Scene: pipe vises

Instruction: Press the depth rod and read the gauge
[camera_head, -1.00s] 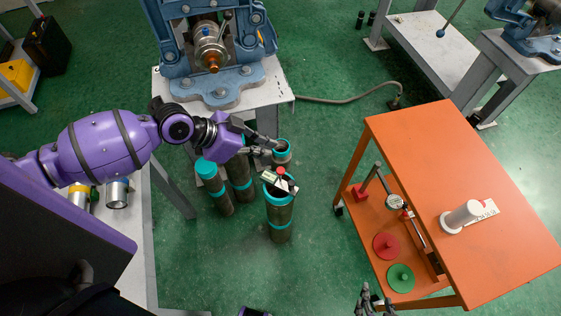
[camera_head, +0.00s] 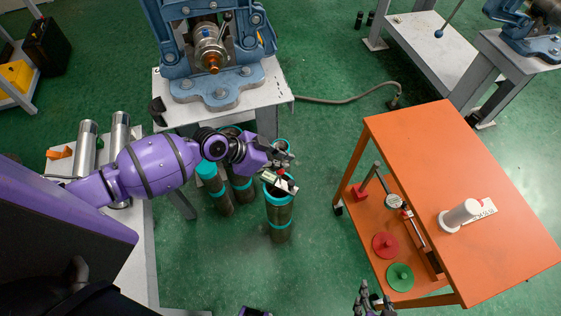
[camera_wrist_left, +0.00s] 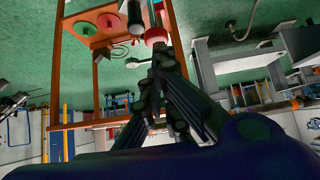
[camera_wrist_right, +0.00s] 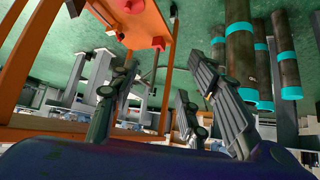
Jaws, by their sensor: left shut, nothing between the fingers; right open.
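A small depth gauge with a red knob (camera_head: 280,172) and a white body (camera_head: 287,186) sits on top of a dark pipe with teal bands (camera_head: 279,217). Its reading is too small to make out. My left gripper (camera_head: 287,157) is shut and empty, right above and beside the gauge. In the left wrist view its fingertips (camera_wrist_left: 162,52) are just short of the red knob (camera_wrist_left: 155,36); I cannot tell whether they touch it. My right gripper (camera_head: 370,290) is open and empty at the bottom edge; its spread fingers (camera_wrist_right: 162,72) show in the right wrist view.
Other banded pipes (camera_head: 219,192) stand left of the gauge pipe. An orange cart (camera_head: 437,145) stands right, with red (camera_head: 385,245) and green (camera_head: 400,277) discs on its lower shelf. A blue vise (camera_head: 218,93) is on a stand behind. Green floor lies between pipes and cart.

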